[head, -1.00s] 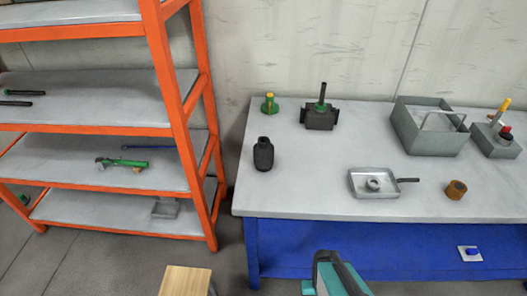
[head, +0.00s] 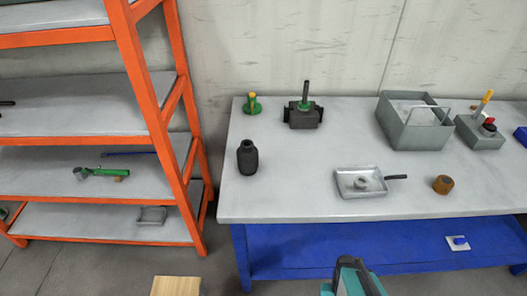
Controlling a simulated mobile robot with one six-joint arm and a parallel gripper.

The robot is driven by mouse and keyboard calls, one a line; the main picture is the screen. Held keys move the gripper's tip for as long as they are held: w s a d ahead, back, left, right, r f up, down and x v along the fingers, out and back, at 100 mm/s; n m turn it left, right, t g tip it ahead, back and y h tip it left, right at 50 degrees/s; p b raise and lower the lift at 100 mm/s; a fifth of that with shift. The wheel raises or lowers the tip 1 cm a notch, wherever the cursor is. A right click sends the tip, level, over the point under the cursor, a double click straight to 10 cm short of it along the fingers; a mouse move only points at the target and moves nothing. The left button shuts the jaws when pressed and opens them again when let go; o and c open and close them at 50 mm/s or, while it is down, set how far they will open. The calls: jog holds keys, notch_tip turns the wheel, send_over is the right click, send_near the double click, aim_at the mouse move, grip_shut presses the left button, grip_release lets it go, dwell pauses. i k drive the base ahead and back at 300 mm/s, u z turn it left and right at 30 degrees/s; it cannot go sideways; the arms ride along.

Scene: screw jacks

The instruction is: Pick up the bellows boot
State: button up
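The black bellows boot (head: 247,158) stands upright near the left end of the grey workbench top (head: 290,200). It looks like a dark bottle shape with a narrower neck; folds are too small to make out. Nothing touches it. A teal and black part of my arm shows at the bottom edge, well in front of the bench. My gripper's fingers are not in view.
Behind the boot are a green-and-yellow piece (head: 252,104) and a black block with a green-collared screw (head: 304,112). To the right are a shallow tray (head: 345,190), a brown ring (head: 442,184) and a grey bin (head: 408,134). An orange shelf rack (head: 150,110) stands left.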

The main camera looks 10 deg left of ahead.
aim_at(248, 154)
jog(key=z, duration=0.5)
jog(key=k, duration=1.15)
jog(key=u, duration=1.45)
jog(key=i, duration=0.9)
jog(key=z, duration=0.2)
